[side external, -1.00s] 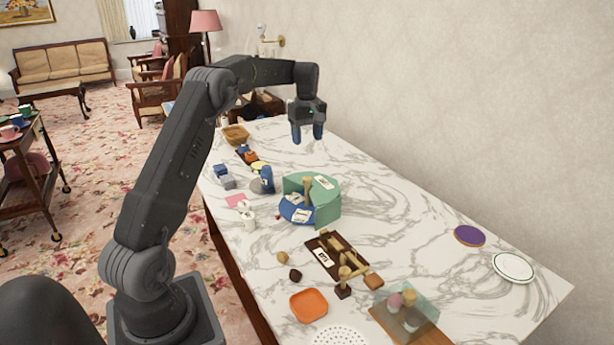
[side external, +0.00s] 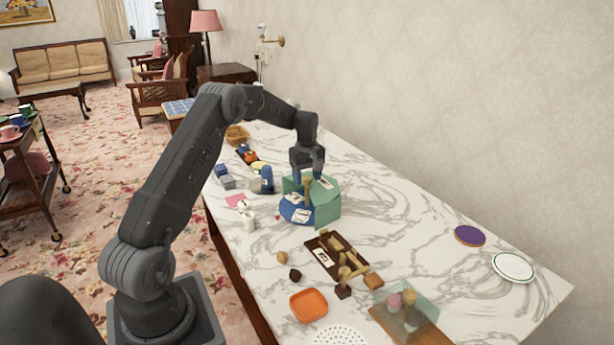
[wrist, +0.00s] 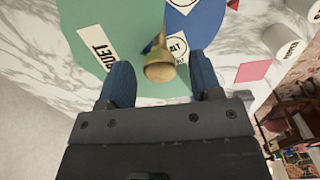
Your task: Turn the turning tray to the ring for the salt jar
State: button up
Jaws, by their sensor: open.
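The turning tray shows as a blue disc (side external: 291,211) partly under a green cover (side external: 328,206). A wooden peg (wrist: 160,68) rises from it. In the wrist view, a round white label ending in "ALT" (wrist: 177,47) lies on the blue part (wrist: 205,22). My gripper (side external: 308,174) is open above the tray. In the wrist view its blue fingertips (wrist: 162,80) stand either side of the peg, which looks ungripped. Two white jars (side external: 248,222) stand left of the tray; one reads like "PEPPER" (wrist: 283,42).
A brown wooden rack (side external: 335,255), an orange dish (side external: 308,304) and a clear-walled box (side external: 408,310) stand nearer the camera. A pink card (side external: 237,201) lies by the jars. Blue items (side external: 264,178) stand behind left. The marble right of the tray is mostly clear.

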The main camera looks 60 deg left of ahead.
grip_shut()
dwell(0.5)
jog(key=shift+n, duration=7.4)
jog(key=shift+r+n, duration=0.1)
jog(key=shift+n, duration=0.3)
